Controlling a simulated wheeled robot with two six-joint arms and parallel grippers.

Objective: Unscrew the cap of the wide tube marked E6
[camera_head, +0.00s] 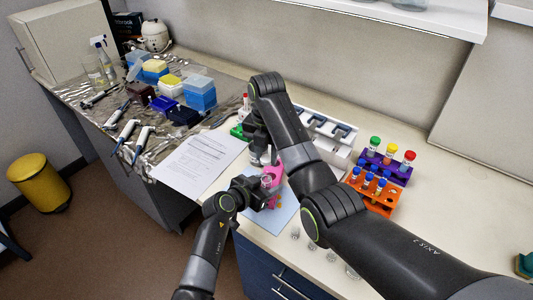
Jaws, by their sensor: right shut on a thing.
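My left gripper (262,191) is low over the blue mat. A small clear tube (266,181) stands upright at its fingers; I cannot tell whether they close on it. My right gripper (263,157) points down just above and behind that tube. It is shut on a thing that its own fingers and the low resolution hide. A pink object (273,172) is beside the two grippers, partly covered. Capped tubes stand in a purple rack (400,177) with green, yellow and red caps, and in an orange rack (382,207) with blue caps. No E6 mark is readable.
A white rack (335,150) stands behind my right arm. A red-capped tube (245,101) stands near a green rack (236,131). Clear glassware (331,255) stands at the front edge. A paper sheet (198,160) lies left of the blue mat (285,210). Pipettes and boxes fill the left bench.

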